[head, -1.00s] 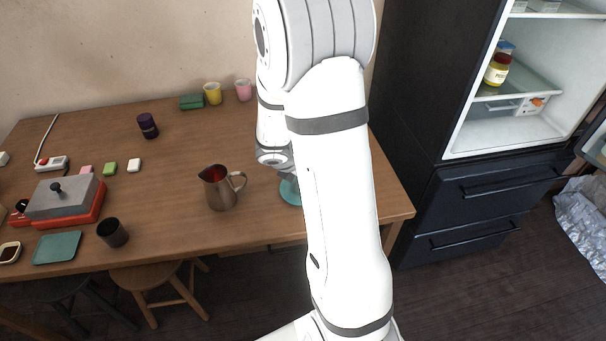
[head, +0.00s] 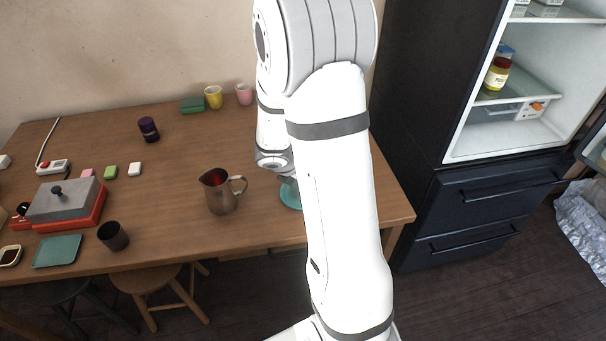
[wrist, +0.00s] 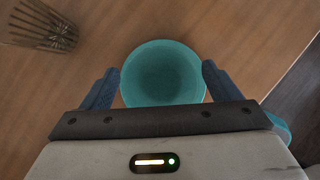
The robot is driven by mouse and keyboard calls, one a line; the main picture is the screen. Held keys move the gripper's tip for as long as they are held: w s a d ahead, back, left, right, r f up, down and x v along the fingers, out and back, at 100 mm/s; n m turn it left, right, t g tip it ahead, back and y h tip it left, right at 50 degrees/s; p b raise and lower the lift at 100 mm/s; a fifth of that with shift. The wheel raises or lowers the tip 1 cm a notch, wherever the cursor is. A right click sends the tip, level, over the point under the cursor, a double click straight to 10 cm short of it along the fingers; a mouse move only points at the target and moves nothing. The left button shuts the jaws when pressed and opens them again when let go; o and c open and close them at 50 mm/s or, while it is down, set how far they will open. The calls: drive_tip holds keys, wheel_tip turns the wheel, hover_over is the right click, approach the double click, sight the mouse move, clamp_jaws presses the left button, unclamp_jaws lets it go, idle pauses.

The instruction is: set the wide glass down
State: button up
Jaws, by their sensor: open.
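The wide glass (wrist: 163,72) is teal and round; the wrist view looks down into its open mouth. My gripper (wrist: 160,84) is open, with one dark finger on either side of the glass and small gaps showing beside it. The glass appears to stand upright over the wooden table, though its base is hidden. In the head view my arm covers most of this spot, and only a teal patch (head: 290,194) shows beside it. A second teal edge (wrist: 279,126) shows at the lower right of the wrist view, partly behind my gripper.
A metal jug (head: 220,193) stands left of my arm on the table (head: 170,225). A dark cup (head: 113,236), a green tray (head: 57,251) and a grey-lidded red cooker (head: 65,203) are farther left. Yellow (head: 213,97) and pink (head: 244,94) cups stand at the back. An open fridge is right.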

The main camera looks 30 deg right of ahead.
drive_tip(key=p+v, duration=0.3)
drive_tip(key=v, duration=0.8)
drive_tip(key=s+a+r+m+y, duration=0.3)
drive_tip(key=s+m, duration=0.5)
drive_tip(key=m, duration=0.4)
drive_tip(key=s+a+r+m+y, duration=0.2)
drive_tip(key=s+a+r+m, duration=0.3)
drive_tip(key=s+r+m, duration=0.3)
drive_tip(key=m, duration=0.3)
drive_tip(key=shift+a+m+g+y, duration=0.4)
drive_tip(key=shift+s, duration=0.15)
